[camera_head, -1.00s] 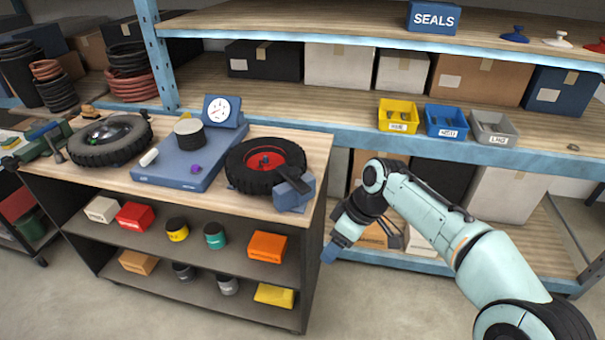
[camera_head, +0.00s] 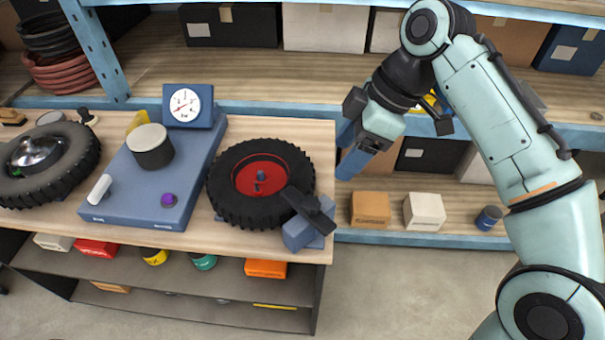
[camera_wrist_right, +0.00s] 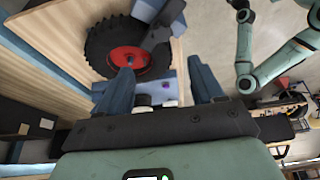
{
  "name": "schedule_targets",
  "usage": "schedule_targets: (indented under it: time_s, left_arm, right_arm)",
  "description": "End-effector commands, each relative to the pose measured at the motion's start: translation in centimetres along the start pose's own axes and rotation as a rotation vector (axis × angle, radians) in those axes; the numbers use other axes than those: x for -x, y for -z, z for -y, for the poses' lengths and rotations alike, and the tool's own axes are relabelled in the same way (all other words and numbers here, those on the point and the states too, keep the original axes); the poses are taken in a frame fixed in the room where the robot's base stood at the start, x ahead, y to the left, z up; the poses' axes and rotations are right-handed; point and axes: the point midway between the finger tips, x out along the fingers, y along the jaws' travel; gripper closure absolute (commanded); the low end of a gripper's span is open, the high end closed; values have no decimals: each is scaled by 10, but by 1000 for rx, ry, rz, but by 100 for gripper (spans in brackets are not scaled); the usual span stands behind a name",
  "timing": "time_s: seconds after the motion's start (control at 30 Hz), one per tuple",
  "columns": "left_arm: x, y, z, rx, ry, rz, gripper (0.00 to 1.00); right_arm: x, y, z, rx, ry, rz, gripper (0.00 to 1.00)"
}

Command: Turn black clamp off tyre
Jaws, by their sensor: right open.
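The tyre with a red hub (camera_head: 222,187) lies flat at the right end of the wooden bench. The black clamp (camera_head: 311,209) reaches from a blue block (camera_head: 300,236) over the tyre's right edge. The tyre (camera_wrist_right: 97,45) also shows in the right wrist view, with the dark clamp (camera_wrist_right: 160,36) beside its hub. My right gripper (camera_head: 346,148) is open and empty, just off the bench's right edge, up and to the right of the clamp. Its two blue fingers stand apart in the right wrist view. My left gripper is not in view.
A blue scale (camera_head: 128,187) with a dial (camera_head: 186,107) and a dark, pale-topped cylinder (camera_head: 150,148) stands left of the tyre. Another tyre (camera_head: 75,165) lies at far left. Shelving (camera_head: 270,85) with boxes runs behind. Floor right of the bench is open.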

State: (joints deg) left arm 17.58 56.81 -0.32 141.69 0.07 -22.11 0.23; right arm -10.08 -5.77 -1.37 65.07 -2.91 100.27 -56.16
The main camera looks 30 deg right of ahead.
Motion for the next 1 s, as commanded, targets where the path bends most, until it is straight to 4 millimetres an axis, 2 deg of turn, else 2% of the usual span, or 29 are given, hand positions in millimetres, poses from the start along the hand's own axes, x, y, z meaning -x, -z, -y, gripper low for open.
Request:
schedule_targets:
  time_s: [0.17,0.4,0.6,0.8,1.0]
  left_arm:
    - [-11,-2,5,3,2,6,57]
    - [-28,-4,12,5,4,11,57]
    - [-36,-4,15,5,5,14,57]
    - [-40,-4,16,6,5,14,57]
    - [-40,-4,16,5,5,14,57]
  right_arm:
    - [-25,-2,1,0,4,3,33]
    - [-77,-2,1,1,5,4,33]
    - [-112,-1,1,1,4,3,33]
    - [-129,0,0,0,1,1,33]
    - [-132,0,0,0,1,1,33]
